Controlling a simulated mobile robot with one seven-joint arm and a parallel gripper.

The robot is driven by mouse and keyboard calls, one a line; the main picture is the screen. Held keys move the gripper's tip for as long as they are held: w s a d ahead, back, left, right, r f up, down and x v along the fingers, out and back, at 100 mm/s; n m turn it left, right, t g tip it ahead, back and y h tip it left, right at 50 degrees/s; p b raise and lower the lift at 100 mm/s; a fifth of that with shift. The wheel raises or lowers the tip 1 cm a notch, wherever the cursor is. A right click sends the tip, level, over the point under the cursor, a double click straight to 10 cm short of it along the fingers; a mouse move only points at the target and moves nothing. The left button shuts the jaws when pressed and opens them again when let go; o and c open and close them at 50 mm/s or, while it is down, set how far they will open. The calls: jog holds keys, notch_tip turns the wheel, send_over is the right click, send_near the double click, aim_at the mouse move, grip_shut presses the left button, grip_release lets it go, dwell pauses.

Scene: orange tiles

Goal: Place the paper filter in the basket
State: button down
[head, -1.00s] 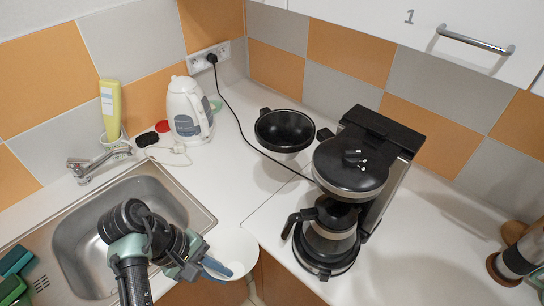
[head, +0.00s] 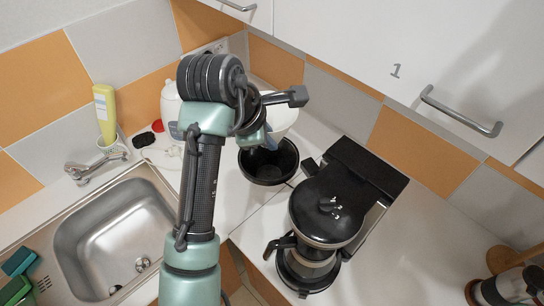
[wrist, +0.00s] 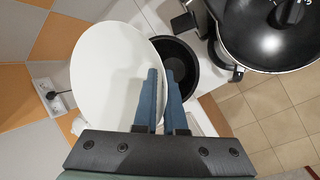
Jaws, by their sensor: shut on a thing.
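The white paper filter (wrist: 108,80) is between the blue fingers of my gripper (wrist: 162,74) in the wrist view, its wide round face filling the left of the picture. In the head view the filter (head: 284,118) shows partly behind my arm, above and slightly beyond the black basket. The basket (head: 262,178) stands on the white counter, left of the coffee maker, with its open top up. In the wrist view the basket (wrist: 190,72) is right of the filter and partly hidden by it and the fingers. The filter appears to be outside the basket, held above it.
The coffee maker (head: 362,172) with its carafe stands close to the basket's right. The sink (head: 110,228) is at the left. A power socket (wrist: 50,98) is on the tiled wall.

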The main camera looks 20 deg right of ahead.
notch_tip(320, 180, down, 7)
jog(key=shift+r+p, duration=0.2)
jog(key=shift+p, duration=0.55)
jog(key=shift+f, duration=0.55)
jog(key=c, duration=1)
grip_release()
jog(key=shift+r, duration=0.1)
